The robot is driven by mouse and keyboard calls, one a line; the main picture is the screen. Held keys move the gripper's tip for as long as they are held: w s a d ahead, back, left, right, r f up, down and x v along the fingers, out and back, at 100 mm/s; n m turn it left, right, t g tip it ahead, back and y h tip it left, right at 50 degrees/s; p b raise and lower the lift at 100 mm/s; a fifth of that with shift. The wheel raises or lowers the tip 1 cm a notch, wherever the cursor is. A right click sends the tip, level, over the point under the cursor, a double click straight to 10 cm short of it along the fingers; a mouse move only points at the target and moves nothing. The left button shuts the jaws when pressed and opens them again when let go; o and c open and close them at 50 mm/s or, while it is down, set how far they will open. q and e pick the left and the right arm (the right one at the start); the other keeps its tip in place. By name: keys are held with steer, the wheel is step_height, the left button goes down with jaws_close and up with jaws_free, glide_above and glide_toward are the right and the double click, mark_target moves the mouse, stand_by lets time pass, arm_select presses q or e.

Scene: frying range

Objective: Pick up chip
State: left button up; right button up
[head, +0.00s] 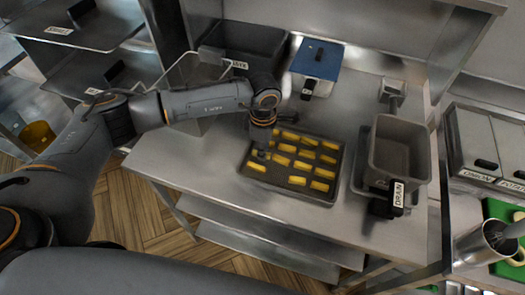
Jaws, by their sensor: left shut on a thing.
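Several yellow chips (297,180) lie in rows on a dark rectangular tray (332,192) on the steel table. My left gripper (261,155) points down over the tray's left part. It is shut on a chip (257,167) or one right beside it; the gripper hides most of the contact, and I cannot tell how far it is above the tray. My right gripper is not in view.
A grey bin labelled DRAIN (402,148) stands right of the tray. A dark bin (245,45) and a blue-topped box (318,60) stand at the back. The steel table (180,160) is clear left of the tray.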

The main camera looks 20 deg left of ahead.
arm_select(q)
steer(key=shift+r, duration=0.5)
steer(key=s+d+r+b, duration=0.3)
steer(key=s+r, duration=0.3)
steer(key=s+d+r+b, duration=0.3)
steer(key=s+r, duration=0.3)
steer(key=shift+s+d, duration=0.2)
steer(key=shift+d, duration=0.05)
